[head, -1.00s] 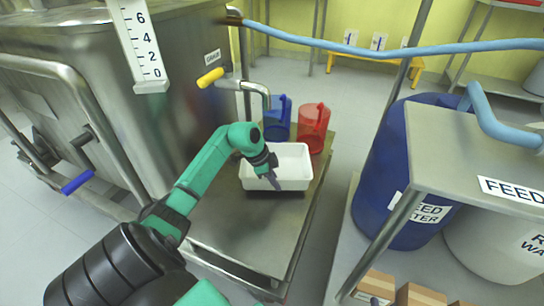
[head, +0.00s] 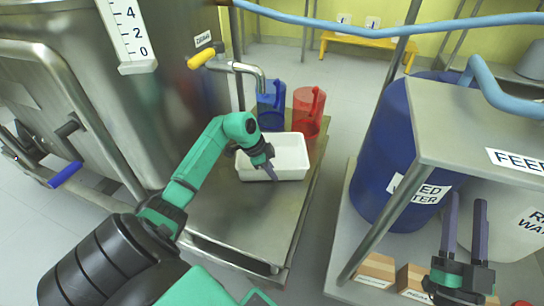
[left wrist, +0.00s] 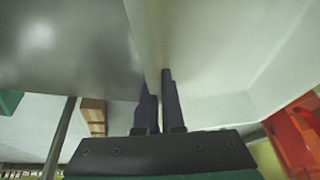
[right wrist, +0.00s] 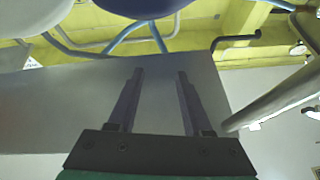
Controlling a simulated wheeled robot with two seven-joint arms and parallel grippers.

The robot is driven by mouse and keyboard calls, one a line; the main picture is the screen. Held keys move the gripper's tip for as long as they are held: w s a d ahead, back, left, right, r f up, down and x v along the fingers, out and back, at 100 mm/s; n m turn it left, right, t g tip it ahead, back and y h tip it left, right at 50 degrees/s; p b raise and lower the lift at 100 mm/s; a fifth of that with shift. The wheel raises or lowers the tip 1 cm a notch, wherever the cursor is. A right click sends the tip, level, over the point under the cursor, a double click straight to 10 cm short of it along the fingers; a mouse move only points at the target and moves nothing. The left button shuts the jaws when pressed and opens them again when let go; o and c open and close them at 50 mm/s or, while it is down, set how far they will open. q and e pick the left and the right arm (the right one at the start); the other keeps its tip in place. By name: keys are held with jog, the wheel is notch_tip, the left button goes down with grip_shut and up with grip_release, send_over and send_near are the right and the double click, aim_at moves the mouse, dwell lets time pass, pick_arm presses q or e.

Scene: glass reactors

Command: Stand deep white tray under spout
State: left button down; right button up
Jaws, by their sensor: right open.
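The deep white tray (head: 300,172) stands upright on the steel platform (head: 220,225) in the head view. My left gripper (head: 273,178) is at its near side, with one finger on each side of the tray wall. The left wrist view shows the fingers close together on the white wall (left wrist: 215,60). The metal spout (head: 261,80) with a yellow handle (head: 201,59) bends down above and behind the tray. I cannot tell from this angle whether its mouth is over the tray. My right gripper (head: 465,202) is open and empty at the lower right.
A blue jug (head: 270,106) and a red jug (head: 309,112) stand right behind the tray. The steel vessel (head: 150,110) is to the left. At right are the feed shelf (head: 470,110), a blue drum (head: 385,165) and cardboard boxes (head: 376,270). The platform's near part is clear.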

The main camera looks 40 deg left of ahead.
pick_arm(q)
jog(key=c, duration=1)
grip_release()
jog(key=shift+f, duration=0.1)
jog(key=shift+c, duration=0.2)
pick_arm(e)
jog(key=shift+d+r+t, duration=0.1)
jog(key=shift+r+t, duration=0.2)
jog(key=shift+r, duration=0.6)
